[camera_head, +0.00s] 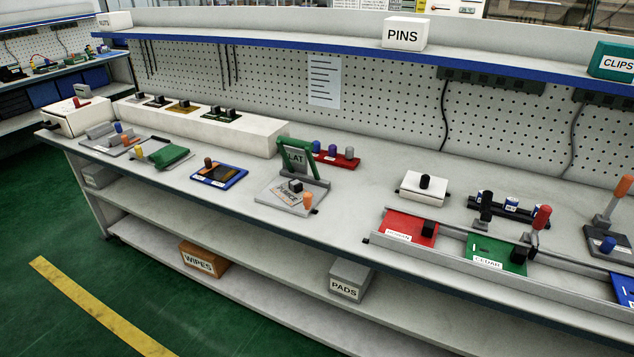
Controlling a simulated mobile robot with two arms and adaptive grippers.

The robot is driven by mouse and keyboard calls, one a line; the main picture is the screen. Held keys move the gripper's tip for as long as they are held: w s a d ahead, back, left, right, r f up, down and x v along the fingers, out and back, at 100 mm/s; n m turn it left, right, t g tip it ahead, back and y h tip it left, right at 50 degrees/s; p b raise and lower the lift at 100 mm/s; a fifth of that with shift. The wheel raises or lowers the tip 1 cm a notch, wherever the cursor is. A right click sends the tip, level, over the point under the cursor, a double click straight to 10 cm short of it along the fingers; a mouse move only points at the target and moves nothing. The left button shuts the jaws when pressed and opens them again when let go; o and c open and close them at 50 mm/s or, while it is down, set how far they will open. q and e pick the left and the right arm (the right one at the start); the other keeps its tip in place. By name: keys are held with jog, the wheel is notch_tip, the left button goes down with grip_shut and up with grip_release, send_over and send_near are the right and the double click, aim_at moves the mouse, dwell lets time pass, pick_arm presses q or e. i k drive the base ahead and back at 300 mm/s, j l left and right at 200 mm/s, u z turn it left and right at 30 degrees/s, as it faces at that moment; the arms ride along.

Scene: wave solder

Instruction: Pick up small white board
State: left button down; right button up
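No gripper of mine shows in the head view. A white block (411,190) with a black knob on top stands on the workbench right of centre, behind the red board. A light grey-white board (279,200) with a printed label, a dark part and an orange peg lies near the middle of the bench, in front of an upright green-framed plate (297,157). I cannot tell which of these, if either, is the small white board.
The workbench (347,206) has a rail at front right holding a red board (397,225) and a green board (483,252). A long white riser (225,134) carries several small boards. A blue-edged shelf (300,40) runs above. Bare bench separates the groups.

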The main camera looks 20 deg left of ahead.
aim_at(292, 192)
jog(key=i+j+z, duration=0.15)
jog(key=j, duration=0.45)
jog(key=i+j+z, duration=0.1)
jog(key=j, duration=0.5)
jog(key=i+j+z, duration=0.15)
jog(key=j, duration=0.5)
jog(key=i+j+z, duration=0.15)
jog(key=j, duration=0.5)
